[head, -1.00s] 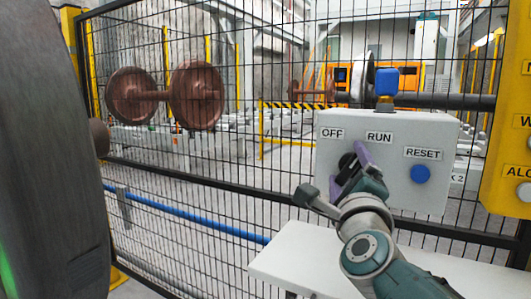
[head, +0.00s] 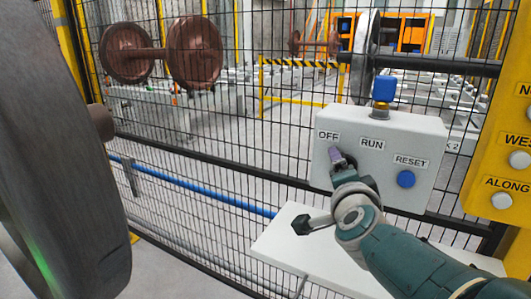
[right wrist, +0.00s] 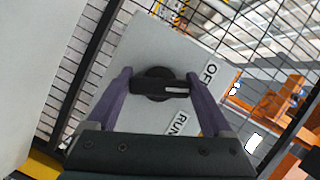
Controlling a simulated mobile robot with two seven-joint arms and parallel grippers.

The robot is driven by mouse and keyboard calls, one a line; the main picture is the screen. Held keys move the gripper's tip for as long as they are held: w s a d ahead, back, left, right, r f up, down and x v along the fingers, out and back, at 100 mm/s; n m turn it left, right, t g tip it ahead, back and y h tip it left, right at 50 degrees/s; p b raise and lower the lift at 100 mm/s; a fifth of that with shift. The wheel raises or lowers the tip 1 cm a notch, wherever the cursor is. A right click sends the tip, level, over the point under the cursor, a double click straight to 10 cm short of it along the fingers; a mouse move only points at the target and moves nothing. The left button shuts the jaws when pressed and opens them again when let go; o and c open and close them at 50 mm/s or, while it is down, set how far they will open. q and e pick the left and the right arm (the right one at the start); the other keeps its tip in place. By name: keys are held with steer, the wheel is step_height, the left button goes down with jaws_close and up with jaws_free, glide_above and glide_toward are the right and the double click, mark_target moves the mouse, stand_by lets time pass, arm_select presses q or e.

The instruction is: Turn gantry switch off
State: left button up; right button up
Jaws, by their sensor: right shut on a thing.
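The gantry control box (head: 425,140) is pale grey, mounted at the mesh fence, with labels OFF (head: 328,136), RUN (head: 372,143) and RESET. My right gripper (head: 340,162) is at its front face just below OFF and hides the switch in the head view. In the right wrist view the black switch knob (right wrist: 158,84) lies between the two purple fingers of my right gripper (right wrist: 160,92), which is shut on it. The knob's white mark points right, nearer to OFF (right wrist: 210,74) than to RUN (right wrist: 178,124). My left gripper is not in view.
A blue button (head: 406,179) sits under RESET, and a blue-topped fitting (head: 383,90) stands on the box. A white shelf (head: 285,244) lies below. A yellow panel (head: 500,130) is at the right. Wheelsets (head: 195,52) stand behind the fence. A large dark wheel (head: 60,150) fills the left.

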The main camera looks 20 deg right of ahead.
steer(key=shift+r+n+g+p, duration=0.2)
steer(key=shift+n+g+p, duration=0.3)
steer(key=shift+n+p, duration=0.3)
steer(key=shift+f+n+g+p, duration=0.15)
steer(key=shift+n+g+p, duration=0.25)
steer(key=shift+n, duration=0.4)
steer(key=o, duration=1.1)
steer(key=shift+o, duration=0.2)
steer(key=shift+s+a+r+p, duration=0.2)
steer(key=shift+s+p, duration=0.1)
steer(key=shift+p, duration=0.2)
steer(key=p+v, duration=0.7)
steer(key=v, duration=0.2)
steer(key=shift+f, duration=0.25)
